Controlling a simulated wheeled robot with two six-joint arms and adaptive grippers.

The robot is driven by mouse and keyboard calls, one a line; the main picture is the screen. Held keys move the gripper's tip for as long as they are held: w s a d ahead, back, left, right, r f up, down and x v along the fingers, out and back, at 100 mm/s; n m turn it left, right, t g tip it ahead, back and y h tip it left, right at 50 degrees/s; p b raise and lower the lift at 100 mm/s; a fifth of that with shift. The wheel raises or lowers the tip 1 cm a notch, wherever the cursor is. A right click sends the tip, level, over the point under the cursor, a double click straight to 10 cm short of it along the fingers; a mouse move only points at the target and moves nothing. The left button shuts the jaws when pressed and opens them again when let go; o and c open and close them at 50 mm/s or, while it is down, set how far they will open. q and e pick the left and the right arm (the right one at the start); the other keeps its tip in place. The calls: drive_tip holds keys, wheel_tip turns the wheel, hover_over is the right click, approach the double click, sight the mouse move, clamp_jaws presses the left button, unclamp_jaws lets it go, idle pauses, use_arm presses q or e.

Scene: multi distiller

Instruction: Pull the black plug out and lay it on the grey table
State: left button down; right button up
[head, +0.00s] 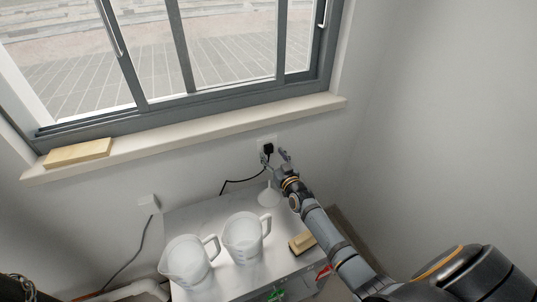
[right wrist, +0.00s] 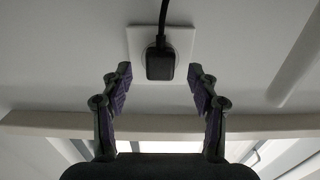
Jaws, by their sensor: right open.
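The black plug (head: 268,148) sits in the white wall socket (head: 262,141) above the back of the grey table (head: 190,212). Its black cord runs left and down toward the table. My right gripper (head: 275,160) is raised in front of the socket. In the right wrist view the plug (right wrist: 160,64) is in the socket (right wrist: 184,42), its cord leading toward the top of the picture. There my right gripper (right wrist: 160,80) is open, its fingers apart on either side of the plug and not touching it. My left gripper does not show.
A wooden block (head: 77,153) lies on the window sill (head: 200,132). The table's back left part is free.

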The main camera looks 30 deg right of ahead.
drive_tip(key=shift+w+f+b, duration=0.1)
drive_tip(key=shift+w+b, duration=0.25)
drive_tip(key=shift+w, duration=0.5)
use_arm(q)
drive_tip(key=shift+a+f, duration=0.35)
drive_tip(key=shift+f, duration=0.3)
use_arm(e)
drive_tip(key=shift+w, duration=0.25)
clamp_jaws()
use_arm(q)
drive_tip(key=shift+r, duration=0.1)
